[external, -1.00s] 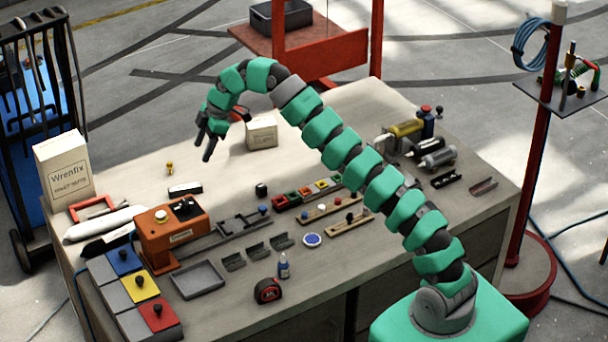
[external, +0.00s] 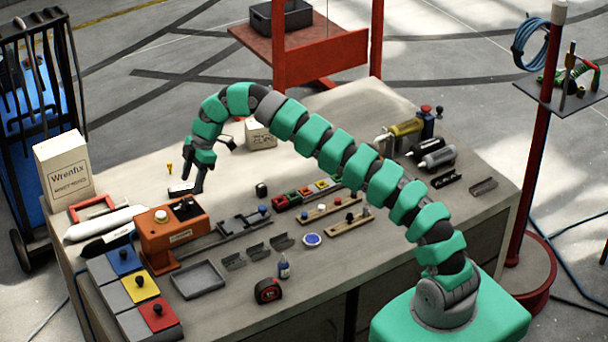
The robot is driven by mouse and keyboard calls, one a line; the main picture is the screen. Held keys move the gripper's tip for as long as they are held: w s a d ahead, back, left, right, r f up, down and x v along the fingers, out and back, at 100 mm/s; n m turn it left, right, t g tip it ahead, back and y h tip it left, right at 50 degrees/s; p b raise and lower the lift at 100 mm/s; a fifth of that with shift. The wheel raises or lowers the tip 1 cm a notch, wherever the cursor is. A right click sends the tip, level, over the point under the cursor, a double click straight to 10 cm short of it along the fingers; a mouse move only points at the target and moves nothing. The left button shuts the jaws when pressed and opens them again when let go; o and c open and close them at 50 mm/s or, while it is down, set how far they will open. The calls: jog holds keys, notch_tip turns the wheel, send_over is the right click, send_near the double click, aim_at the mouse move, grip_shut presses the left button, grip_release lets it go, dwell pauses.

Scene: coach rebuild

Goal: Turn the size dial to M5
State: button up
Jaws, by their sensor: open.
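The orange machine (external: 172,236) stands on the left of the workbench. Its top carries a round light button (external: 161,215) and a dark panel with a black knob (external: 183,206), which looks like the size dial. The dial's markings are too small to read, so its setting cannot be told. My gripper (external: 193,190) is open and points down just behind the dial in the picture, apart from it as far as I can tell. Its fingers overlap a small black-and-white block (external: 180,189) on the bench.
Blue, yellow and red lidded boxes (external: 141,288) stand in front of the machine. A grey tray (external: 198,281), a rail (external: 238,228) and small colored parts lie to its right. A white Wrenfix box (external: 66,172) stands at the back left.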

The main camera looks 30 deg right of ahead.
aim_at(185, 201)
jog(key=shift+p+x, duration=0.5)
jog(key=shift+x, duration=2.7)
jog(key=c, duration=1)
